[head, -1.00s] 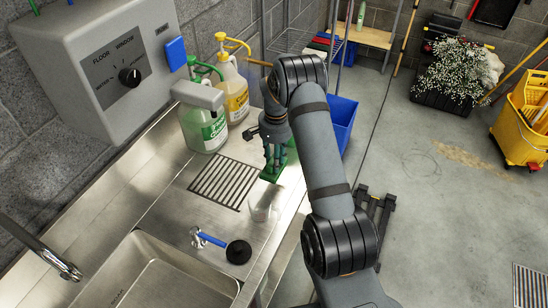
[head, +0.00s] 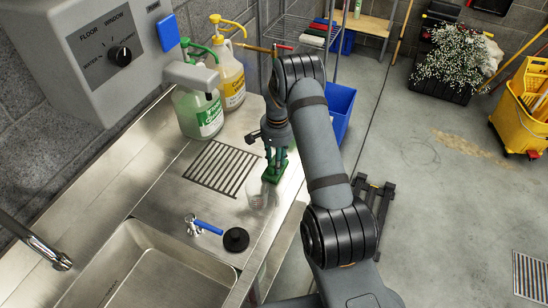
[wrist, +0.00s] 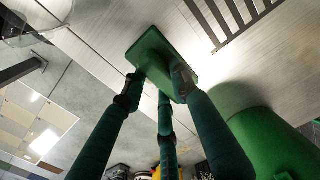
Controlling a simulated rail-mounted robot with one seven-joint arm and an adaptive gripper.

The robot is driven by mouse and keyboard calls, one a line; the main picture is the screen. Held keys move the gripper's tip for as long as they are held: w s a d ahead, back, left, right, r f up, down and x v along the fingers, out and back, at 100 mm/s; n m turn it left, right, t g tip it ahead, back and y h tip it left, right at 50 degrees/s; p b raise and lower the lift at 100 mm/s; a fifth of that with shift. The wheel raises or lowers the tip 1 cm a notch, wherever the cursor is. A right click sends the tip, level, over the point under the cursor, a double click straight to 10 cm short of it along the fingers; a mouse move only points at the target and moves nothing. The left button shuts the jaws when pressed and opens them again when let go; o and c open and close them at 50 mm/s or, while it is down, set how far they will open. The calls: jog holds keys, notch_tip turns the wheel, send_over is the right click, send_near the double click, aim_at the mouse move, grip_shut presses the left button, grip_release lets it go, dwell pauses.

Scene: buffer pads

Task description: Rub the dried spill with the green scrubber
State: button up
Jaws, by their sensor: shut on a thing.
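The green scrubber (head: 273,176) is a flat green block at the right side of the steel counter, beside a clear cup-like object (head: 256,195). My gripper (head: 277,160) is above it with its fingers shut on it. In the wrist view the fingers (wrist: 160,85) close on the scrubber's green block (wrist: 150,48), which is over the steel surface. I cannot tell whether its underside touches the counter. I cannot make out a dried spill on the counter; the scrubber and my arm hide part of it. A tan stain (head: 465,146) shows on the floor.
A drain grate (head: 218,168) is left of the scrubber. Green (head: 203,112) and yellow (head: 232,78) jugs stand behind it. A blue-handled tool (head: 208,227) and black disc (head: 236,240) lie in front, near the sink (head: 150,270). A blue bin (head: 338,108) is beyond the counter.

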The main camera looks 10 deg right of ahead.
jog(key=shift+s+d+r+p, duration=0.1)
jog(key=shift+s+d+p, duration=0.15)
jog(key=shift+s+d, duration=0.5)
jog(key=shift+s+d+f+p, duration=0.15)
jog(key=shift+s+d, duration=0.35)
jog(key=shift+d, duration=0.5)
jog(key=shift+s+d+r+p, duration=0.15)
jog(key=shift+s+d+p, duration=0.15)
jog(key=shift+s+d, duration=0.45)
jog(key=shift+d+r+p, duration=0.1)
jog(key=shift+d+p, duration=0.2)
jog(key=shift+w+a+f, duration=0.15)
jog(key=shift+a+f, duration=0.05)
jog(key=shift+f, duration=0.05)
jog(key=shift+w+a, duration=0.25)
jog(key=shift+w+a+b, duration=0.4)
jog(key=shift+w+a, duration=0.25)
jog(key=shift+a, duration=0.3)
jog(key=shift+w+a+b, duration=0.35)
jog(key=shift+w+a, duration=0.35)
jog(key=shift+a, duration=0.25)
jog(key=shift+w+a+b, duration=0.4)
jog(key=shift+w+a, duration=0.25)
jog(key=shift+a, duration=0.3)
jog(key=shift+r+p, duration=2.15)
jog(key=shift+r, duration=1.95)
